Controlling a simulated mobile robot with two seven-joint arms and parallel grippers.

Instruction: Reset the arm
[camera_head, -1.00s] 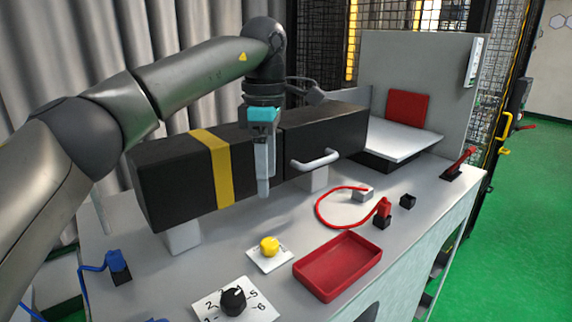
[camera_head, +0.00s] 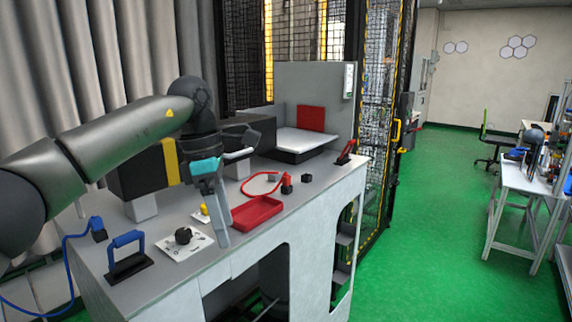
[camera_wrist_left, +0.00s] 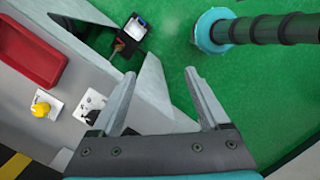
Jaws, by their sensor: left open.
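My left arm comes in from the left in the head view. Its gripper (camera_head: 220,218) hangs over the front part of the grey workbench (camera_head: 185,275), left of the red tray. In the left wrist view the left gripper (camera_wrist_left: 157,95) shows two spread fingers with nothing between them. The green floor and the bench edge lie beyond the fingertips. In the left wrist view a dark arm with a teal end (camera_wrist_left: 225,32) appears at the upper right; it is likely my right arm, and its fingers are not visible. My right gripper is not in the head view.
The bench carries a red tray (camera_head: 257,212), a black dial (camera_head: 183,236), a yellow button (camera_head: 204,210), a blue handle (camera_head: 126,250), a black box with a yellow band (camera_head: 170,162) and a red cable (camera_head: 252,180). A mesh cage (camera_head: 380,110) stands behind.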

